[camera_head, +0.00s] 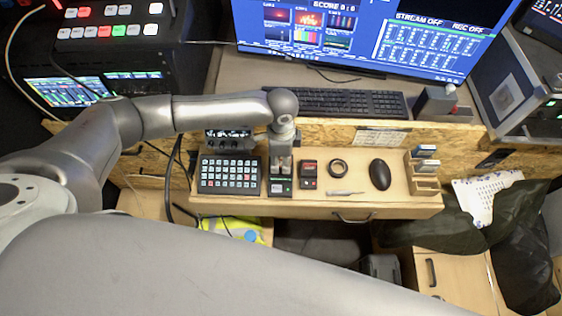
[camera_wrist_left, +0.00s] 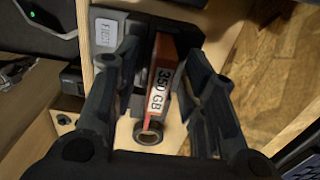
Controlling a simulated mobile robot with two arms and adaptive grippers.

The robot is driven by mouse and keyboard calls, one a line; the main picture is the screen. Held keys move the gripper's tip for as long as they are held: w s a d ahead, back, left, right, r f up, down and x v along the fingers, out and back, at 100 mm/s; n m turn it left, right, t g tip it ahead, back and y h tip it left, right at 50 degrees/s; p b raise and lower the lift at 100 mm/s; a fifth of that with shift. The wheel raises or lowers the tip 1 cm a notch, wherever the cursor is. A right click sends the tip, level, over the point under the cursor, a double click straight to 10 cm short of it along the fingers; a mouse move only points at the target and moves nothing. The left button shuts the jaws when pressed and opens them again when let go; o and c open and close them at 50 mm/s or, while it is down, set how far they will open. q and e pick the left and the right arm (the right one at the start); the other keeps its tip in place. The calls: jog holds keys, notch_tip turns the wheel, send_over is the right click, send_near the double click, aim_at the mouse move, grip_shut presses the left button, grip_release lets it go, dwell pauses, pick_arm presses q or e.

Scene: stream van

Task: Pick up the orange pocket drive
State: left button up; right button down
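The orange pocket drive (camera_wrist_left: 165,75) shows in the left wrist view, with a white "350 GB" label along its side. A ring-like part (camera_wrist_left: 148,133) is near its lower end; I cannot tell whether it is attached. My left gripper (camera_wrist_left: 163,95) is open, its dark fingers on either side of the drive with gaps visible. In the head view my left gripper (camera_head: 281,163) points down over a small black device (camera_head: 280,188) on the wooden shelf, and the drive cannot be made out there. My right gripper is not in view.
On the shelf (camera_head: 400,207), a button pad (camera_head: 229,175) is left of the gripper. A keyboard (camera_head: 340,102) is behind.

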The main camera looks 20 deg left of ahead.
pick_arm(q)
grip_shut()
